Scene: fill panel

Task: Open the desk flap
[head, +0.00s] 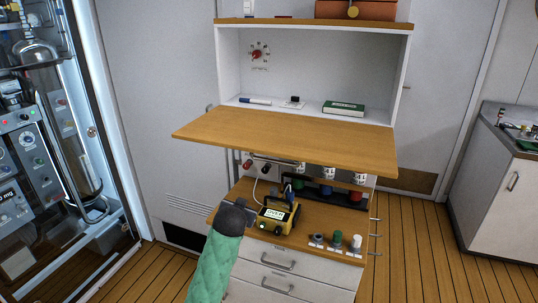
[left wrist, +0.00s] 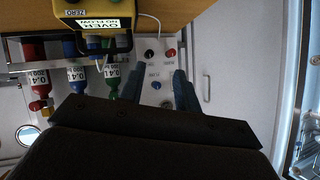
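The desk flap (head: 285,131) is a wooden board below the white upper compartment (head: 227,70). It stands out roughly level towards me, and the compartment behind it is open. My left arm, in a green sleeve, comes up from the bottom of the head view, its dark end lower than the flap's front edge and left of the yellow meter. In the left wrist view my left gripper (left wrist: 160,92) has its two dark fingers apart with nothing between them. It faces a panel of knobs (left wrist: 158,70). The flap is not recognisable there. My right gripper is not in view.
A yellow meter (head: 277,216) stands on the lower wooden counter (head: 315,240), with small bottles (head: 336,238) to its right. A marker (head: 255,101) and a green book (head: 343,108) lie in the compartment. A glass-fronted cabinet (head: 60,130) stands left.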

